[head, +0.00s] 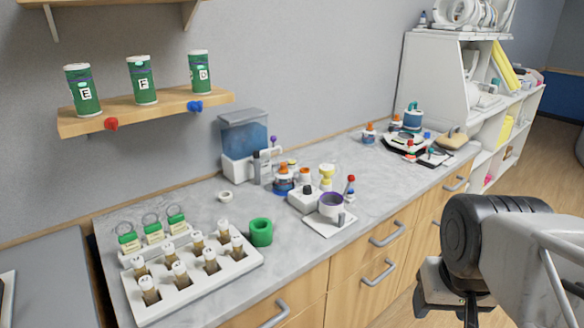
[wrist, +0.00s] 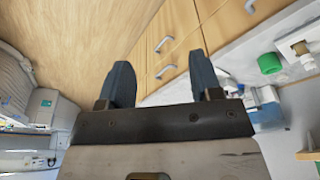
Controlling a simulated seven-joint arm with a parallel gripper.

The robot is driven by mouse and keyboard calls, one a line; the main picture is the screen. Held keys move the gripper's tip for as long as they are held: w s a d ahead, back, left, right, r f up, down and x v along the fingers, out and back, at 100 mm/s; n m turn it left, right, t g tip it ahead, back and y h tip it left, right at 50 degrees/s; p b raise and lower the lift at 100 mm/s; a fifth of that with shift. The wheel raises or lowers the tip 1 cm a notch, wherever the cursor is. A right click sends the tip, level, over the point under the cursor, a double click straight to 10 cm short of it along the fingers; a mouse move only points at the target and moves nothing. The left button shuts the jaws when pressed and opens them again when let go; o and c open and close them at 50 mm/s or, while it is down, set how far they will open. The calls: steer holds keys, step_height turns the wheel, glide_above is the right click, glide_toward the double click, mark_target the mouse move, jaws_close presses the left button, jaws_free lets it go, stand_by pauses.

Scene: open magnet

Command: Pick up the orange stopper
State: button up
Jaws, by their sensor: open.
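Several small orange-topped items stand on the counter in the head view, and I cannot tell which is the orange stopper. One orange top (head: 283,168) sits on a blue-based bottle near the water tank. A lower orange piece (head: 305,174) is just to its right. Another orange-topped bottle (head: 370,127) stands farther back. My gripper (wrist: 160,68) is open and empty in the wrist view, its two dark fingers apart, with wood floor and drawer fronts beyond. In the head view my arm is at the lower right, off the counter's front edge and well away from these items.
A white rack of vials (head: 190,289) and a green cylinder (head: 261,232) stand at the front left. A white scale-like device with a purple-rimmed cup (head: 331,205) is near the front edge. A wall shelf (head: 150,112) holds green canisters. Drawer handles (head: 387,235) stick out below the counter.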

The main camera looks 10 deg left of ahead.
steer(key=w+a+r+m+y, duration=0.1)
steer(key=w+a+m+y, duration=0.3)
steer(key=w, duration=0.7)
steer(key=w+a+r+m+y, duration=0.1)
steer(key=w+a+m, duration=0.35)
steer(key=w, duration=0.75)
steer(key=w+a+m+y, duration=0.3)
steer(key=w+a, duration=0.4)
steer(key=w, duration=0.4)
steer(key=m+t+y, duration=0.3)
steer(key=m+y, duration=0.1)
steer(key=m, duration=0.7)
glide_toward(285, 164)
steer(key=x, duration=0.3)
steer(key=shift+w+f, duration=0.15)
steer(key=shift+w, duration=0.05)
steer(key=shift+x, duration=1.2)
steer(key=shift+a, duration=0.1)
steer(key=shift+x, duration=2.55)
